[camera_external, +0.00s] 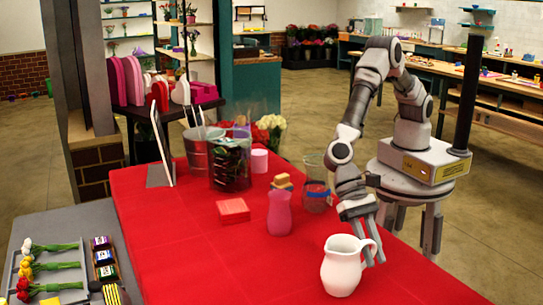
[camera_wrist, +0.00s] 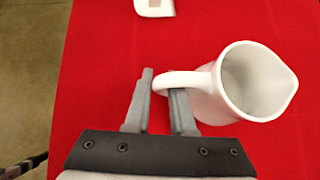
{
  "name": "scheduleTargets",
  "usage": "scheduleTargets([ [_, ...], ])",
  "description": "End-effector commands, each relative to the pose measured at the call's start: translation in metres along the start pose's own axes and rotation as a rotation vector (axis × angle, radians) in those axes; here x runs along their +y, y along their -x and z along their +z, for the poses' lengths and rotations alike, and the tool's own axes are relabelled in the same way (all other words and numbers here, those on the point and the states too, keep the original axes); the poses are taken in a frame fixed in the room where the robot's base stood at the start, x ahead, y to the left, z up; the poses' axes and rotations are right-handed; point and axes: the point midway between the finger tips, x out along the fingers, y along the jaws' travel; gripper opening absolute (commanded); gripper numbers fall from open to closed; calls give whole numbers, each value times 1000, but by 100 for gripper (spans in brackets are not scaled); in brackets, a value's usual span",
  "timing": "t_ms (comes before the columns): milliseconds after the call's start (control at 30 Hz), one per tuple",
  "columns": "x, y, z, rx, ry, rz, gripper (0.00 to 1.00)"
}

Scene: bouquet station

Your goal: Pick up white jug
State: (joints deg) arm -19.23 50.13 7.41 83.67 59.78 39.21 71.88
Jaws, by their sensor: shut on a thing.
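The white jug (camera_external: 343,266) stands upright on the red-covered table near its front, with its handle on the right. In the wrist view the jug (camera_wrist: 236,85) has its open mouth toward the camera, its spout to the right and its handle to the left. My gripper (camera_external: 374,247) reaches down at the handle side. In the wrist view my gripper (camera_wrist: 164,98) has one finger on each side of the handle and is shut on it. The jug appears to rest on the cloth.
A metal bucket (camera_external: 194,155) is farther back. A white object (camera_wrist: 155,8) shows at the wrist view's top edge. The red cloth (camera_external: 220,270) left of the jug is clear.

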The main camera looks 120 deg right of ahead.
Motion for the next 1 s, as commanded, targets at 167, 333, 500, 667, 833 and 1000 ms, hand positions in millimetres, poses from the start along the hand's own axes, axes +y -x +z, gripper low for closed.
scheduleTargets([
  [167, 3, -2, -2, 2, -4, 8, 0],
  [333, 2, -1, 0, 0, -2, 6, 0],
  [500, 2, -2, -1, 1, -2, 7, 0],
  [667, 2, 0, 1, 1, -2, 6, 0],
  [833, 2, 6, 6, 0, -1, 6, 0],
  [1000, 1, 16, 17, -1, 1, 3, 0],
])
